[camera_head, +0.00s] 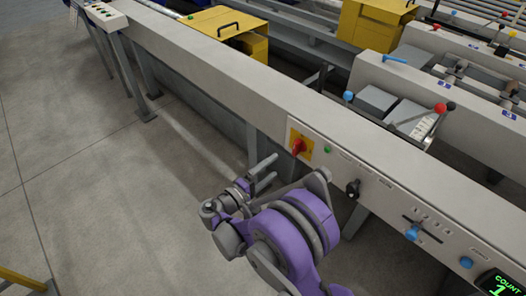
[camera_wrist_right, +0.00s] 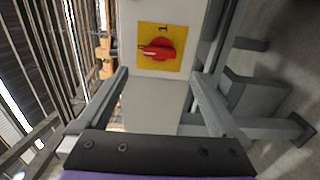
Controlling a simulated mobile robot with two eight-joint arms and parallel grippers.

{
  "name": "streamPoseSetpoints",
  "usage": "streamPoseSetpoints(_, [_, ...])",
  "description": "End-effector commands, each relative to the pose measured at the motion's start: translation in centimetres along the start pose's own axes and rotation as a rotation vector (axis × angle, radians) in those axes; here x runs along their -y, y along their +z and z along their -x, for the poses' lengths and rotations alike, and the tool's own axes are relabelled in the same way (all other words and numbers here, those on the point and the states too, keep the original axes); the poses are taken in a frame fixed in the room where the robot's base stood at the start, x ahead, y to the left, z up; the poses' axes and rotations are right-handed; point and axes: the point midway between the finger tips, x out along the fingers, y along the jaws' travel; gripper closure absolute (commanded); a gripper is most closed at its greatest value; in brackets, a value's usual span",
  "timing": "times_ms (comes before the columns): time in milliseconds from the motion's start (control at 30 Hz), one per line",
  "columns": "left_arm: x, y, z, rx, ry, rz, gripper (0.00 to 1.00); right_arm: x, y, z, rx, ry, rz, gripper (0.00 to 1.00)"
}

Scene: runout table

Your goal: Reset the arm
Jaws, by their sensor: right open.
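My right arm, purple and grey, reaches in from the bottom of the head view. Its gripper (camera_head: 271,168) is open and empty beside the front face of the long grey runout table (camera_head: 225,75). In the right wrist view the two fingers of the gripper (camera_wrist_right: 159,74) stand wide apart with nothing between them. A red rotary switch (camera_head: 298,146) on a yellow plate sits on the table's front face, just right of the fingertips in the head view. It also shows in the wrist view (camera_wrist_right: 160,49), beyond the fingertips and apart from them. My left gripper is not in view.
Right of the switch, the panel has a green button (camera_head: 327,149), a black knob (camera_head: 353,188), a blue-tipped slider (camera_head: 411,232) and a green count display (camera_head: 499,284). Yellow covers (camera_head: 218,30) stand behind. Open grey floor (camera_head: 90,190) lies left.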

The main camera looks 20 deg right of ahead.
Motion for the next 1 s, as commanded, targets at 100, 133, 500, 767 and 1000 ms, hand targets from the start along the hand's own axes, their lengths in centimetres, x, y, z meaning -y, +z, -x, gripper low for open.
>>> streamPoseSetpoints(100, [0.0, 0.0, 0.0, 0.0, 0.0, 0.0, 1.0, 0.0, 0.0, 0.0, 0.0, 0.0, 0.0, 0.0])
streamPoseSetpoints(133, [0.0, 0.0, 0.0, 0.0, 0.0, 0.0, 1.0, 0.0, 0.0, 0.0, 0.0, 0.0, 0.0, 0.0])
streamPoseSetpoints(500, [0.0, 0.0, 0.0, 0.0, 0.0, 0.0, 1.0, -0.5, 5.1, -1.9, 0.019, -0.327, -0.005, 0.0])
streamPoseSetpoints(767, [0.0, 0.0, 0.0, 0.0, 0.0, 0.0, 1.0, 0.4, 12.7, 0.8, 0.022, -0.766, -0.108, 0.0])
streamPoseSetpoints(1000, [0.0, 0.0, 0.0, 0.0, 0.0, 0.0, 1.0, 1.3, 18.5, 6.8, 0.013, -1.121, -0.298, 0.0])
